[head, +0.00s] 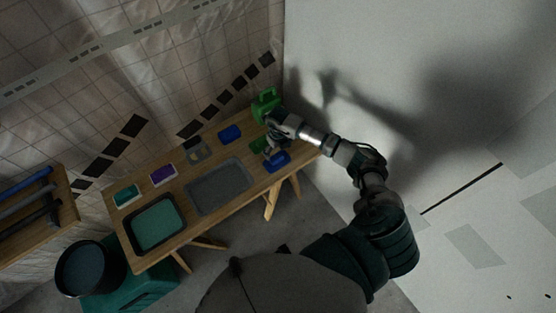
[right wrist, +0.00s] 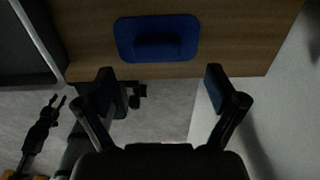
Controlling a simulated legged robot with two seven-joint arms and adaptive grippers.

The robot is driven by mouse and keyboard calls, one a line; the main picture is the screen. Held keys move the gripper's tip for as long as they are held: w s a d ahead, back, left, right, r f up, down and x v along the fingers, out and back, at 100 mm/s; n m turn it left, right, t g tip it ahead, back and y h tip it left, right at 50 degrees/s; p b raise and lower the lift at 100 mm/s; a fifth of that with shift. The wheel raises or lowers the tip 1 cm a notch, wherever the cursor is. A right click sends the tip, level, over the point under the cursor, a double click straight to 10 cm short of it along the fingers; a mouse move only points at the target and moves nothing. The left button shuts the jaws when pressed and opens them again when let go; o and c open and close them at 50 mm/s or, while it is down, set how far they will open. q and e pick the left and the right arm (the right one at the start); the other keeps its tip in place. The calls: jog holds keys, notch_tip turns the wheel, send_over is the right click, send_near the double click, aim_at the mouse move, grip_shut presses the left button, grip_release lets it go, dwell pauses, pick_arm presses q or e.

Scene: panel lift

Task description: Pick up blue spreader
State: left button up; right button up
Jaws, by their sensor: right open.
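The blue spreader (head: 277,161) lies on the wooden table near its right end, close to the front edge. In the right wrist view the spreader (right wrist: 157,38) is a flat blue plate with rounded corners and a raised darker block in its middle. My right gripper (head: 270,151) is above that end of the table. In the right wrist view its two fingers (right wrist: 163,90) are wide apart, with nothing between them, and the spreader shows beyond them.
A grey tray (head: 246,184) lies left of the spreader. A green jug (head: 265,104) stands behind my right gripper. Another blue item (head: 229,133), a purple one (head: 163,174) and a black-rimmed teal tray (head: 184,229) are on the table. A pale wall (head: 330,60) rises at right.

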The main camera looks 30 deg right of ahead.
aim_at(276, 157)
jog(key=shift+a+f, duration=0.4)
jog(key=shift+f, duration=0.25)
notch_tip(276, 157, down, 5)
jog(key=shift+d+r, duration=0.1)
jog(key=shift+r, duration=0.1)
jog(key=shift+d+f, duration=0.3)
jog(key=shift+f, duration=0.05)
jog(key=shift+w+a+r, duration=0.1)
jog(key=shift+a, duration=0.25)
jog(key=c, duration=1.3)
